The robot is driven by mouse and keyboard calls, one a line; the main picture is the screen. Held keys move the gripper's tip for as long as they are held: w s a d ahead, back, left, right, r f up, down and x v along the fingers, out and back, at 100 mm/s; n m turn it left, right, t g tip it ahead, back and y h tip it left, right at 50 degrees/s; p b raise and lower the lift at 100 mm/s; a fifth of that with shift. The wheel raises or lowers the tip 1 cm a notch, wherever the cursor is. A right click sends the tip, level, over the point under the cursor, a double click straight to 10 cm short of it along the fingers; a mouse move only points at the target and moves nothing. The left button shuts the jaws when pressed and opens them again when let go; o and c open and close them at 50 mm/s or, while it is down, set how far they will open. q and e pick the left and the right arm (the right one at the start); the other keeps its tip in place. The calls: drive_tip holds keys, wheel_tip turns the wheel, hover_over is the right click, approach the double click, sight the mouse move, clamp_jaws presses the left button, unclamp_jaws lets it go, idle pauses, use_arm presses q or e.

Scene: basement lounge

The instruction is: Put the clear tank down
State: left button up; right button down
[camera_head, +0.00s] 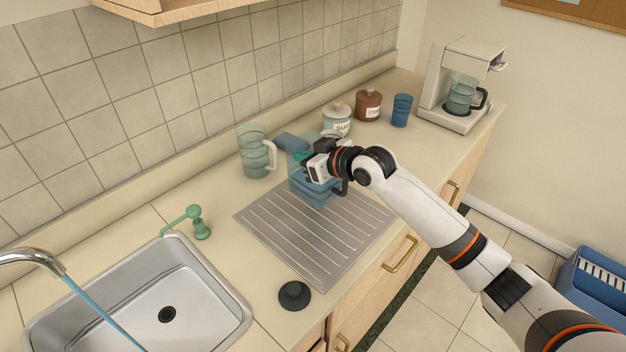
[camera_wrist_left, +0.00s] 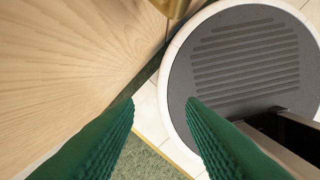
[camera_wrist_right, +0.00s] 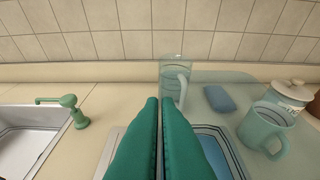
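The clear tank (camera_head: 315,195) is a see-through, blue-tinted box at the far edge of the ribbed steel drainboard (camera_head: 285,235). It looks upright. I cannot tell whether its bottom touches the drainboard. My right gripper (camera_head: 303,157) is at the tank's upper part, partly covering it. In the right wrist view its green fingers (camera_wrist_right: 160,105) are almost together, seemingly pinching a thin tank wall. The tank (camera_wrist_right: 216,155) shows low and right of them. My left gripper (camera_wrist_left: 160,105) is open and empty, low beside a wooden cabinet front, outside the head view.
A clear jug (camera_head: 254,152) stands close left of the tank; a blue sponge (camera_wrist_right: 219,98) lies behind. A teal mug (camera_wrist_right: 262,128), canisters (camera_head: 368,104), a blue cup (camera_head: 401,110) and a coffee maker (camera_head: 463,85) stand right. The sink (camera_head: 150,300) is left. The near drainboard is clear.

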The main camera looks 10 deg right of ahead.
sight(306, 201)
wheel_tip(306, 201, down, 5)
drive_tip(key=shift+r+p, duration=0.1)
drive_tip(key=shift+p, duration=0.4)
drive_tip(key=shift+f, duration=0.45)
drive_tip(key=c, duration=2.1)
unclamp_jaws()
drive_tip(key=shift+f, duration=0.2)
drive_tip(key=o, duration=0.4)
drive_tip(key=shift+r, duration=0.15)
